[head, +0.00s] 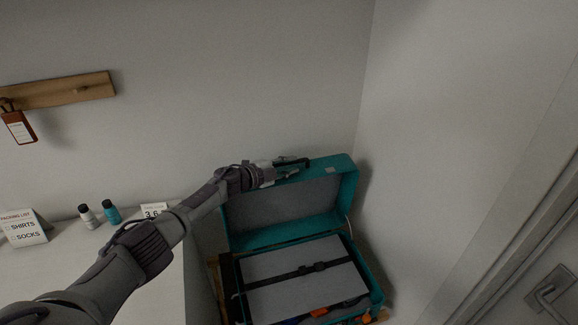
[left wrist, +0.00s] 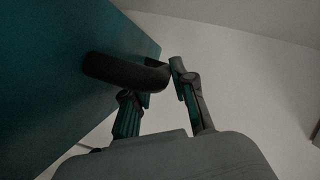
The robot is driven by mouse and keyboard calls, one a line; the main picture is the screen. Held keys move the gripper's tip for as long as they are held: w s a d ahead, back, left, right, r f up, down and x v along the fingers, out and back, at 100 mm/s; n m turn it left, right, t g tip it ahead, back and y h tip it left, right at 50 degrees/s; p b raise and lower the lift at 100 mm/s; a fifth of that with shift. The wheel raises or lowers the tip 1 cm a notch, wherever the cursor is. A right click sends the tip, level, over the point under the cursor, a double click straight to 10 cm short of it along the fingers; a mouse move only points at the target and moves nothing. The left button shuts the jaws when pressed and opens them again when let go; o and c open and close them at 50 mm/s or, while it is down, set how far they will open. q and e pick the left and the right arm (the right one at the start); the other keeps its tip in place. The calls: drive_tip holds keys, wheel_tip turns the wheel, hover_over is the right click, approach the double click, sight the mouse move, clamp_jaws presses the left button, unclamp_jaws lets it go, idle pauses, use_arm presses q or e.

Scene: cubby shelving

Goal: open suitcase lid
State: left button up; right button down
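The teal suitcase (head: 377,293) stands with its lid (head: 347,177) raised, leaning back near the wall, with its grey lining showing. My left gripper (head: 288,168) is at the top edge of the lid. In the left wrist view, the lid's teal outer face (left wrist: 60,70) fills the left side and a thick black handle (left wrist: 125,72) juts from it. The tips of my left gripper (left wrist: 160,84) are on either side of the handle's curved end, one fingertip against it and the other partly hidden behind it. My right gripper is not in view.
A white counter (head: 60,275) on the left holds two small bottles (head: 98,214) and a packing-list card (head: 24,228). A wooden peg rail (head: 60,91) is on the wall. A grey panel with a strap (head: 305,272) lies inside the suitcase. A door handle (head: 550,292) is at right.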

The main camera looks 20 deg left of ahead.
use_arm(q)
drive_tip(key=v, duration=1.2)
